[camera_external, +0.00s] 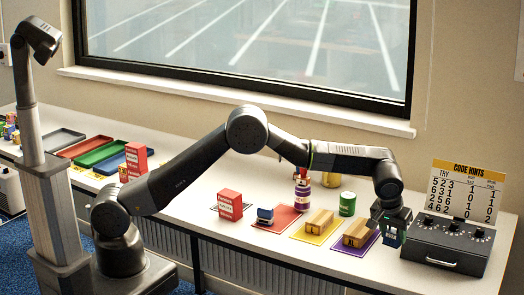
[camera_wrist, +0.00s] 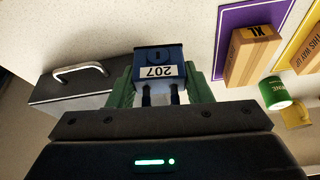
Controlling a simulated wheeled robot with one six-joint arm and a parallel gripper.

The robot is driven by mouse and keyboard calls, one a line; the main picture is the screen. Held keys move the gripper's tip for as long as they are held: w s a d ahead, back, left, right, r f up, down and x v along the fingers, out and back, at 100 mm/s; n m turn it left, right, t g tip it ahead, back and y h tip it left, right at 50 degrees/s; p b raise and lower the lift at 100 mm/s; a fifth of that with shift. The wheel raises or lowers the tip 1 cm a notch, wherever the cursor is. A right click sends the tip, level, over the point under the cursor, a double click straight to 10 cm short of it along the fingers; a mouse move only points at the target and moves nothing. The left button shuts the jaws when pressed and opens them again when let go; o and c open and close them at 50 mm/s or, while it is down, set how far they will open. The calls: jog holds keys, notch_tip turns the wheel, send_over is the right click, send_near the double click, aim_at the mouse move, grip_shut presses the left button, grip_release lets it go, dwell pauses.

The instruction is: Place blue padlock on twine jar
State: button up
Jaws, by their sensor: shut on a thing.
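The twine jar appears to be the green cylinder (camera_external: 347,204), standing on the table behind and left of my gripper. In the wrist view the green jar (camera_wrist: 275,92) shows at the right, its lettering partly readable. I see nothing on its lid.
The black lockbox (camera_external: 450,240) and a code hints card (camera_external: 467,188) stand to the right. A purple-banded jar (camera_external: 302,200) and a yellow jar (camera_external: 330,181) stand nearby.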

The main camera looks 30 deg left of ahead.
notch_tip(320, 180, up, 2)
jog(key=shift+r, duration=0.1)
jog(key=shift+w+a+r, duration=0.1)
jog(key=shift+w+r, duration=0.05)
jog(key=shift+w, duration=0.05)
jog(key=w+a+r+n, duration=0.1)
jog(key=w+a+r, duration=0.3)
jog(key=w+a, duration=0.8)
jog(key=p, duration=0.3)
send_over(350, 193)
jog(key=s, duration=0.1)
jog(key=shift+s+f+n+y, duration=0.2)
jog(key=shift+f+n+y, duration=0.2)
jog(key=shift+f, duration=3.2)
jog(key=o, duration=1.2)
